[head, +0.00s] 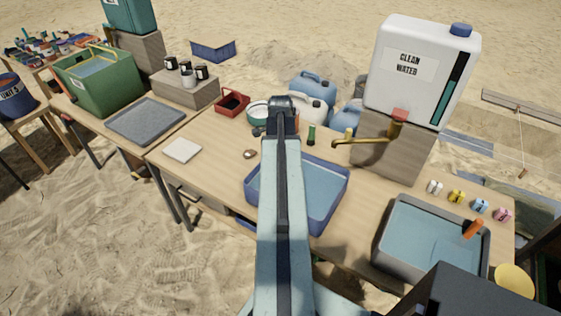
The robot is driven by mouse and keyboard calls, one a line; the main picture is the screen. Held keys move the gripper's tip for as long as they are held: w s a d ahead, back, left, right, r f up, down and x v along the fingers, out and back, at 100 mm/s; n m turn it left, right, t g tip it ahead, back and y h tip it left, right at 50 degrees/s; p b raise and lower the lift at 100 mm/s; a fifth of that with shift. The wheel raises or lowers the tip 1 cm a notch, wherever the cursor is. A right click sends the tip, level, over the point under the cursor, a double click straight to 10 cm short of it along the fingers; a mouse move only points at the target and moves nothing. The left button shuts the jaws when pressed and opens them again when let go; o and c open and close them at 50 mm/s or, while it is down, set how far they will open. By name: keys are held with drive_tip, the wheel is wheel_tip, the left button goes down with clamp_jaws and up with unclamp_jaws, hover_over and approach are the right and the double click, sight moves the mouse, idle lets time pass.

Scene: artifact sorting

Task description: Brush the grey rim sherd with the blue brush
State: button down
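My arm reaches forward over the middle of the table (215,136). Its dark far end (281,103) hides what lies behind it, and I cannot make out gripper fingers or anything held. A small brownish piece (249,154) lies on the table left of the arm, above the blue tub. It may be a sherd, but it is too small to tell if it is the grey rim sherd. I cannot pick out the blue brush. Small coloured things (45,46), too small to name, lie on a far-left table.
A blue tub (253,198) of water stands under my arm, a grey basin (384,246) at right. A brass tap (365,141) juts out below the clean-water tank (420,80). A white square (183,150) and a red tray (232,103) lie left. Table between them is clear.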

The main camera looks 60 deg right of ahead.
drive_tip(key=shift+a, duration=0.95)
drive_tip(key=shift+d+f, duration=0.1)
drive_tip(key=shift+d, duration=1.25)
drive_tip(key=shift+a, duration=0.1)
drive_tip(key=shift+a, duration=1.25)
drive_tip(key=shift+d, duration=0.15)
drive_tip(key=shift+d, duration=1.2)
